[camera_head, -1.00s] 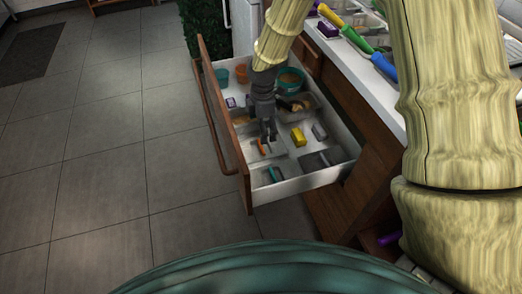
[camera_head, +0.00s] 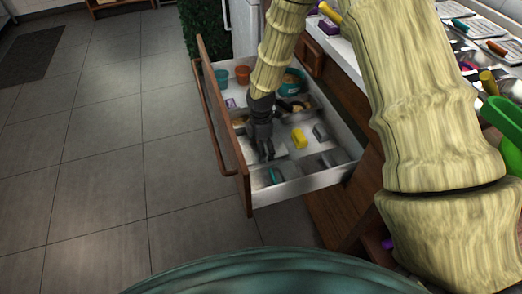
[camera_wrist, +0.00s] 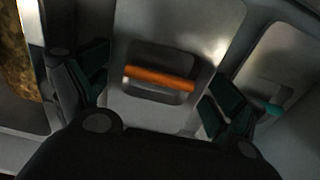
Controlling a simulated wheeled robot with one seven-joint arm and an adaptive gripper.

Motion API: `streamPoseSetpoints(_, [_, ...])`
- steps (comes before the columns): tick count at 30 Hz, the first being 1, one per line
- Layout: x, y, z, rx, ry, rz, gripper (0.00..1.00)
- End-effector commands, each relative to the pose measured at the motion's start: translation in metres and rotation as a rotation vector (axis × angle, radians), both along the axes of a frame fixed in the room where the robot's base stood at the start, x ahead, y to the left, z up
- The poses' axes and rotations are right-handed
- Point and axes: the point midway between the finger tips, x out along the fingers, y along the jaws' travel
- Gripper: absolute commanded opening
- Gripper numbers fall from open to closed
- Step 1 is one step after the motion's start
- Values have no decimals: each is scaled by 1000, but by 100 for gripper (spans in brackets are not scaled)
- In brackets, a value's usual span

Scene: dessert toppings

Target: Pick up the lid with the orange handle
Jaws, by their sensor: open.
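The lid (camera_wrist: 150,38) is a grey metal plate with an orange bar handle (camera_wrist: 160,77) over a recessed slot. In the wrist view it lies between the two open fingers of my gripper (camera_wrist: 163,90), one finger to each side of the handle and apart from it. In the head view my gripper (camera_head: 264,158) reaches down into the open drawer (camera_head: 298,185), at its front left compartment. There the gripper hides the orange handle.
A lid with a teal handle (camera_head: 276,175) lies in the nearest compartment. A yellow block (camera_head: 299,138) and a grey piece (camera_head: 320,131) lie to the right. Drawer walls surround my gripper.

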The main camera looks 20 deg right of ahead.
Motion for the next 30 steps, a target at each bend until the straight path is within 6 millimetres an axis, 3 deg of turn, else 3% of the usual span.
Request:
streamPoseSetpoints(5, [0,0,1,0,0,0,91])
streamPoseSetpoints(12, [0,0,0,0,0,0,50])
streamPoseSetpoints(28, [-3,0,3,0,5,0,46])
streamPoseSetpoints(30, [-3,-1,11,0,5,0,32])
